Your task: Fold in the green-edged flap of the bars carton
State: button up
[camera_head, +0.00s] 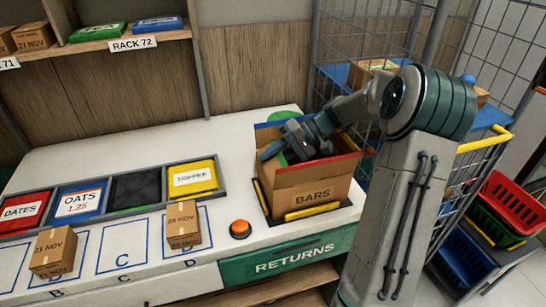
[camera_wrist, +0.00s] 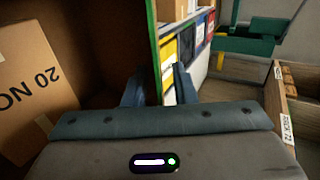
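The bars carton (camera_head: 312,196) stands open-topped on the right end of the white counter, in a dark frame with yellow strips. A red edge runs along its near top side. Its green-edged flap (camera_head: 270,136) stands up at the left, partly hidden by my gripper (camera_head: 277,150). In the wrist view the green edge (camera_wrist: 151,45) runs upright between the two fingers of my gripper (camera_wrist: 156,86). The fingers are apart, one on each side of the flap; contact is not clear. A small carton (camera_wrist: 35,85) marked 20 NO… lies inside the bars carton.
An orange button (camera_head: 240,229) and a small carton (camera_head: 182,225) are left of the bars carton. Bins, including a yellow-lidded one (camera_head: 192,180), line the counter. A wire cage (camera_head: 375,30) stands behind my arm.

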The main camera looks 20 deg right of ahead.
jog(key=shift+d, duration=0.1)
jog(key=v, duration=0.7)
jog(key=shift+d+b, duration=0.15)
jog(key=shift+b, duration=0.25)
jog(key=shift+r, duration=0.1)
